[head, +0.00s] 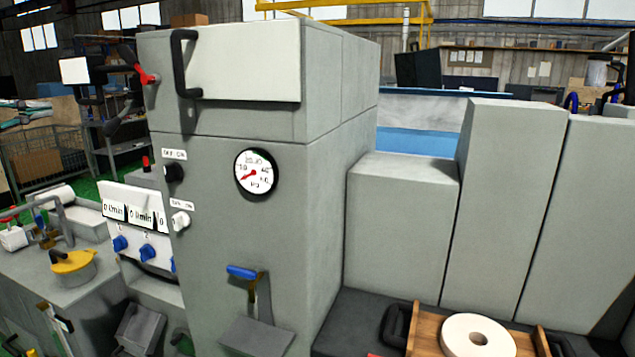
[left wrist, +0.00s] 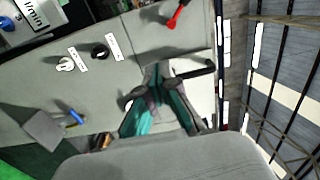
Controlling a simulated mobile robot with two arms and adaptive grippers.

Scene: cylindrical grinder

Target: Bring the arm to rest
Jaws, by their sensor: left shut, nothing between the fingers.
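My left gripper (left wrist: 157,82) is shut and empty in the left wrist view, its dark and teal fingers drawn together. It stands in front of the grey cabinet (head: 235,215) of the grinder, and nothing is between its fingers. The black door handle (left wrist: 196,72) shows just right of the fingertips there. I cannot tell how wide the gap between them is. In the head view I cannot clearly pick out the left gripper from the dark parts at the cabinet's upper left. My right gripper does not show.
The cabinet carries a round gauge (head: 256,172), a red-hubbed handle (head: 146,77) and a blue lever (head: 242,272). Grey blocks (head: 402,225) stand to the right. A wooden tray (head: 427,333) holds a pale grinding wheel (head: 478,338) at the lower right.

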